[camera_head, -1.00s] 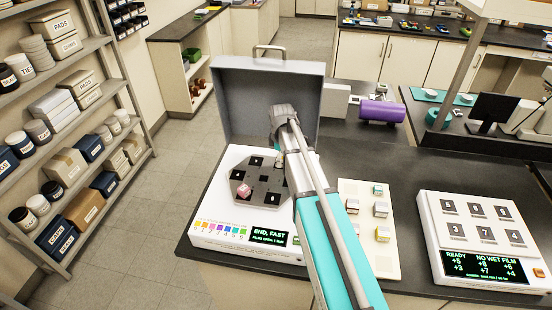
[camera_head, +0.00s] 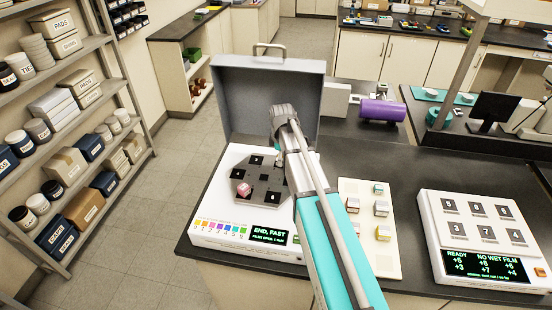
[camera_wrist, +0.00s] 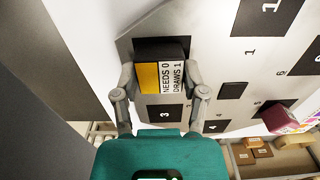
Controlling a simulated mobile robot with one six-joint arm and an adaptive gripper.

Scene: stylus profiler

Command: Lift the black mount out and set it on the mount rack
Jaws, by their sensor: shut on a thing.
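My gripper (camera_wrist: 162,78) is shut on a black mount (camera_wrist: 160,47) in the wrist view, one finger at each side. The mount has a yellow and white label reading "NEEDS 0 DRAWS 1". It is over the outer part of the grey slotted plate (camera_wrist: 210,60); I cannot tell whether it is clear of its slot. In the head view my arm hides the mount and most of the gripper. The plate (camera_head: 262,190) sits on the white profiler (camera_head: 215,205). A cream board (camera_head: 386,262) with several small block mounts, possibly the mount rack, lies right of the profiler.
A pink mount (camera_head: 243,188) sits on the plate; it also shows in the wrist view (camera_wrist: 278,117). The raised grey lid (camera_head: 240,100) stands behind the plate. A white unit with numbered squares (camera_head: 480,225) stands at the right. Dark bench top is clear between board and unit.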

